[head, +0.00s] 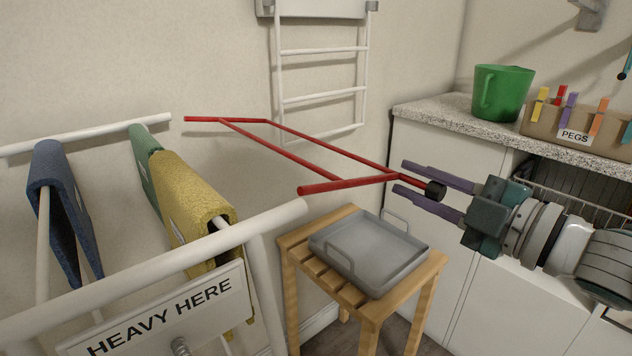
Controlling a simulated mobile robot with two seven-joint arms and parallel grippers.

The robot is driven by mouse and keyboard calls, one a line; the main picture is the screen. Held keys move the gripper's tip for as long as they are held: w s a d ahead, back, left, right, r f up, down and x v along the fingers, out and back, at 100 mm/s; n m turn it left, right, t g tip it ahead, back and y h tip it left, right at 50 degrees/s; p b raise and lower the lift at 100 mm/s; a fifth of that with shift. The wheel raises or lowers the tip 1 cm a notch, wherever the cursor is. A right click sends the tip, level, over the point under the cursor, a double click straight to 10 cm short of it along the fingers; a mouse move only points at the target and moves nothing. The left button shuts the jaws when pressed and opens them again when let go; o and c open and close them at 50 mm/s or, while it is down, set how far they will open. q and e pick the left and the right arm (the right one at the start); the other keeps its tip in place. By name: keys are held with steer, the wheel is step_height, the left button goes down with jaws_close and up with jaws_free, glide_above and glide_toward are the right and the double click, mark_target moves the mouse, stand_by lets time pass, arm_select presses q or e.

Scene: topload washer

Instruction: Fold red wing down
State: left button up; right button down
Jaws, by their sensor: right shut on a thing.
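The red wing (290,152) is a frame of thin red bars at the right end of the white drying rack (150,268). It sticks out from the rack to the right, roughly level with the rack's top rails. My left gripper is not in view.
A wooden stool (410,300) with a grey metal tray (372,255) stands under the wing. Blue (62,200) and yellow (190,195) cloths hang on the rack. A counter (450,125) with a green bucket (500,92) and a PEGS box (575,128) is at right.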

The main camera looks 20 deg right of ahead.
steer(key=shift+d+r+n+p, duration=0.1)
steer(key=shift+r+n+p, duration=1)
steer(key=shift+r, duration=0.6)
steer(key=shift+r+n+p, duration=1)
steer(key=shift+r+p, duration=0.05)
steer(key=shift+r, duration=0.65)
steer(key=c, duration=0.7)
jaws_free()
steer(key=shift+s, duration=0.1)
